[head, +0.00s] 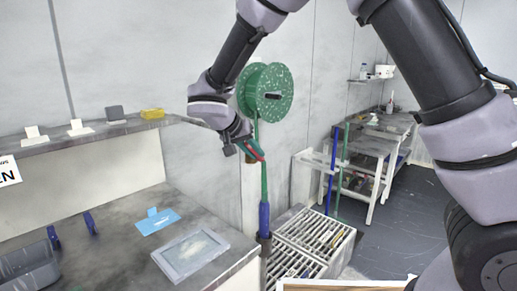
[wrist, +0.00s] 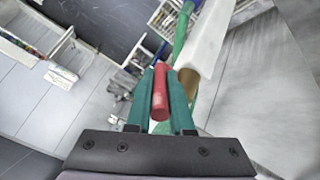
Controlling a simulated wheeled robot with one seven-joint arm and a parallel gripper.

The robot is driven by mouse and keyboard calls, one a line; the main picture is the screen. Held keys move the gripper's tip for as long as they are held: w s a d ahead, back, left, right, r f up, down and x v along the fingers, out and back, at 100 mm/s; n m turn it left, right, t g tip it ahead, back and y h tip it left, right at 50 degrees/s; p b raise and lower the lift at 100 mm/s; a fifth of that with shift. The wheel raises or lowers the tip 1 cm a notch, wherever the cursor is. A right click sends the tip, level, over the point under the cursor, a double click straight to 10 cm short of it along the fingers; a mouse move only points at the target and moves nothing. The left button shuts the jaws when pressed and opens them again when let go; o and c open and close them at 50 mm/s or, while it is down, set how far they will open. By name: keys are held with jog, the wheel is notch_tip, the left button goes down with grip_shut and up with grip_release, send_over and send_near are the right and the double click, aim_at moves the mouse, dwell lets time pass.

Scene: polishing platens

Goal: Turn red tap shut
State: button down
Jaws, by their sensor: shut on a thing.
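The red tap handle (wrist: 160,92) shows in the wrist view as a short red bar between the green fingers of my gripper (wrist: 161,100). The fingers are closed on it from both sides. In the head view my gripper (head: 256,155) is at the green pipe (head: 264,180), below a green reel, and a little red of the tap shows at its tip. A brass-coloured part (wrist: 189,80) sits beside the handle in the wrist view. Most of the tap's body is hidden by the gripper in the head view.
The green speckled reel (head: 283,92) hangs on the wall just above. A grey worktop (head: 120,225) with a framed plate (head: 190,254) lies at the left. Open floor (head: 400,215) is at the right.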

jog(key=shift+s+a+f+t+h, duration=0.25)
jog(key=shift+f+t+h, duration=0.6)
jog(key=shift+t, duration=0.4)
jog(key=shift+s+a+f+t+h, duration=0.2)
jog(key=shift+f+t+h, duration=0.4)
jog(key=shift+t+h, duration=0.55)
jog(key=shift+s+a+f+t+h, duration=0.15)
jog(key=shift+s+f+t+h, duration=0.15)
jog(key=shift+f+t+h, duration=0.8)
jog(key=shift+r+t, duration=0.3)
jog(key=c, duration=0.8)
grip_release()
jog(key=v, duration=1)
jog(key=shift+s, duration=0.35)
jog(key=shift+a+r, duration=0.1)
jog(key=shift+a, duration=0.1)
